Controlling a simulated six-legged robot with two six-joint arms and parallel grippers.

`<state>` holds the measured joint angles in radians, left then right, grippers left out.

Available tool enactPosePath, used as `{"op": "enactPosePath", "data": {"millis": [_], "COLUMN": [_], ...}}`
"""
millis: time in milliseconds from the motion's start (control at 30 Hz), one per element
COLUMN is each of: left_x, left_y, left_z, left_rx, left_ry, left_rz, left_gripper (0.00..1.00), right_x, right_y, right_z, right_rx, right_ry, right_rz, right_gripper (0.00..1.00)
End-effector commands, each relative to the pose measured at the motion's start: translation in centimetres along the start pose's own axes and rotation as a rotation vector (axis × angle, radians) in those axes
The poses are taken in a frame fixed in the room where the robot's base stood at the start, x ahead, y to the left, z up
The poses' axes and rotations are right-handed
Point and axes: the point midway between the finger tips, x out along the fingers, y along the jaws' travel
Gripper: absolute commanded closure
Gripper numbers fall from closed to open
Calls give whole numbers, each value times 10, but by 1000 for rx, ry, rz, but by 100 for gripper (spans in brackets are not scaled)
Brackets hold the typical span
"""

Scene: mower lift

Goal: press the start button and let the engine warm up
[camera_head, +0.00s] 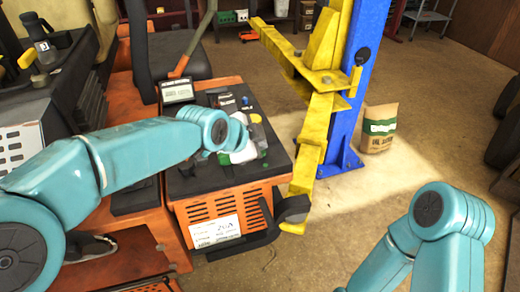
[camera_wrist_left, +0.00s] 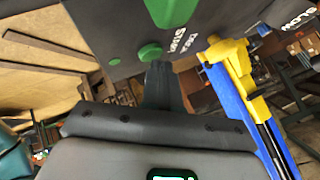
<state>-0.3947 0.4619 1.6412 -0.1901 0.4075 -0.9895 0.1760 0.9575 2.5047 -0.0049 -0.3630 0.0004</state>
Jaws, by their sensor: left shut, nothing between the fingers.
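The orange mower (camera_head: 225,205) has a dark top panel (camera_head: 190,182) with a small display (camera_head: 178,90) behind it. In the left wrist view, a round green button (camera_wrist_left: 150,52) sits beside the printed word START. My left gripper (camera_wrist_left: 159,70) is shut and empty, with its dark fingertips right at the edge of that button; I cannot tell whether they touch it. In the head view, my left arm reaches over the panel and its wrist hides much of the gripper and controls. My right arm shows at the lower right, but its gripper is out of view.
A blue lift post (camera_head: 365,60) with yellow arms (camera_head: 318,125) stands close to the panel's right side. A paper sack (camera_head: 380,128) stands beside the post. A larger green part (camera_wrist_left: 172,10) sits near the button. The floor at right is mostly clear.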

Motion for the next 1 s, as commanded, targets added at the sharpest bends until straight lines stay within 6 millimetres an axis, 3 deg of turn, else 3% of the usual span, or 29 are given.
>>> {"op": "enactPosePath", "data": {"millis": [533, 1000], "left_x": [-10, -41], "left_y": [-7, -30], "left_z": [-7, -30], "left_rx": [0, 0], "left_ry": [1, 2], "left_rz": [-2, -2], "left_gripper": [100, 100], "right_x": [-8, -39], "right_y": [-3, -14], "right_z": [0, 1], "right_rx": [0, 0], "right_ry": [0, 0], "right_rz": [0, 0], "right_gripper": [57, 57]}}
